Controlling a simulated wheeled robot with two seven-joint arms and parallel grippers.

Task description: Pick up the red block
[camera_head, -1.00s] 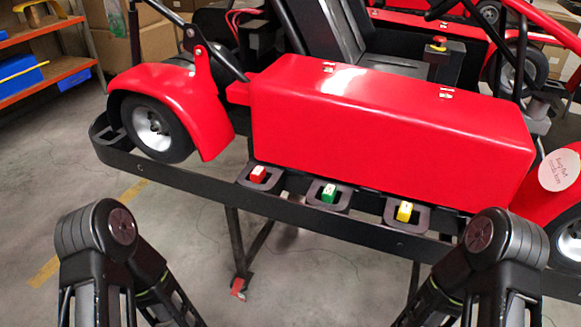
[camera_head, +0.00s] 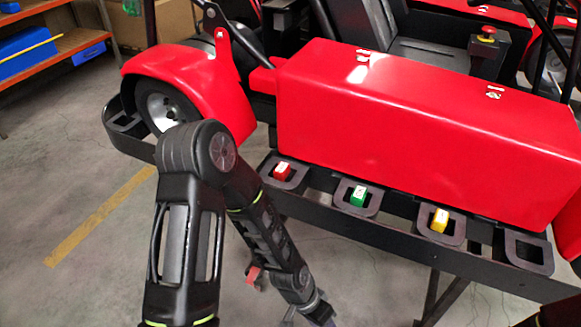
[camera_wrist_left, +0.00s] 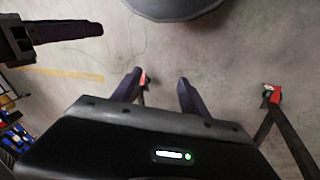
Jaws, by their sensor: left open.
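The black rail (camera_head: 390,240) runs across in front of the red kart body (camera_head: 420,130). An empty holder (camera_head: 528,252) is at its right end. Stand legs with red feet (camera_wrist_left: 271,94) reach the floor. A shelf (camera_head: 50,65) stands at the far left.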

